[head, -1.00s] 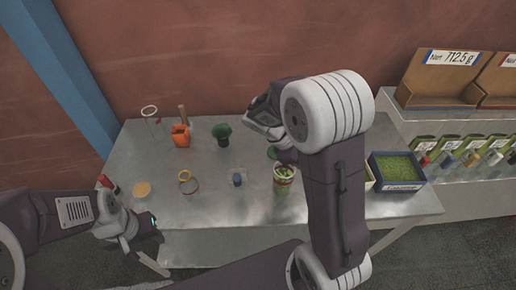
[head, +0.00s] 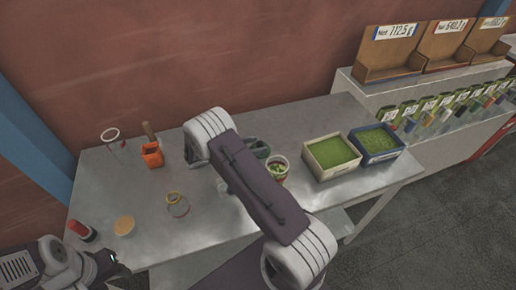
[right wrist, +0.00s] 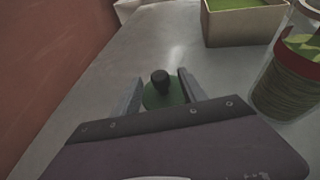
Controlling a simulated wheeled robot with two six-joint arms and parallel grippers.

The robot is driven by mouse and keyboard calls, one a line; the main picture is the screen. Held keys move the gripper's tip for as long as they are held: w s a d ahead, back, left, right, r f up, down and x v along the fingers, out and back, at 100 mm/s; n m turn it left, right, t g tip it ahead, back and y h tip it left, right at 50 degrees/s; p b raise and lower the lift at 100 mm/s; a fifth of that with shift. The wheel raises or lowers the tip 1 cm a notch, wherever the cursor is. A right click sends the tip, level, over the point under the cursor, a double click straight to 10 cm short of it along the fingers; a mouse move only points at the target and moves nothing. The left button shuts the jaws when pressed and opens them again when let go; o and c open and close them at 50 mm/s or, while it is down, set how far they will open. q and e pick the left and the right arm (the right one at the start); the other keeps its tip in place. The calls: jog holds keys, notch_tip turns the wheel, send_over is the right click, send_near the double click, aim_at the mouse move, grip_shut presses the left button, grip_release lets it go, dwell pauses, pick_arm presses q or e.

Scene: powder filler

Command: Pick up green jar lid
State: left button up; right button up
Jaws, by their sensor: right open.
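The green jar lid (right wrist: 155,98), a green disc with a dark knob (right wrist: 160,78), shows in the right wrist view. It lies over the grey table between the two fingers of my right gripper (right wrist: 160,90). The fingers are apart, one on each side of the lid, with no clear grip on it. The glass jar with leafy green contents and a red band stands close by on the right in the wrist view (right wrist: 287,80). My left gripper (head: 118,264) is at the table's front left; its fingers are unclear.
Two boxes of green material, one cream (head: 331,155) and one blue (head: 376,143), stand right of the jar. An orange holder (head: 152,155), rings (head: 177,205), a tan disc (head: 124,225) and a red-and-black item (head: 81,231) are on the left. The front middle is clear.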

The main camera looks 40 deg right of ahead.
jog(key=p+x, duration=0.1)
jog(key=x, duration=0.4)
jog(key=shift+s, duration=0.15)
jog(key=shift+d+f, duration=0.2)
jog(key=shift+d, duration=0.05)
jog(key=shift+r, duration=0.1)
grip_shut()
notch_tip(320, 180, up, 4)
jog(key=shift+r, duration=0.1)
jog(key=s+d+r+b, duration=0.2)
jog(key=s+d+r, duration=0.5)
jog(key=s, duration=0.2)
jog(key=s+a+r+p, duration=0.6)
jog(key=a+r+p, duration=0.3)
jog(key=a, duration=0.3)
jog(key=shift+s+p, duration=0.2)
jog(key=shift+p, duration=0.45)
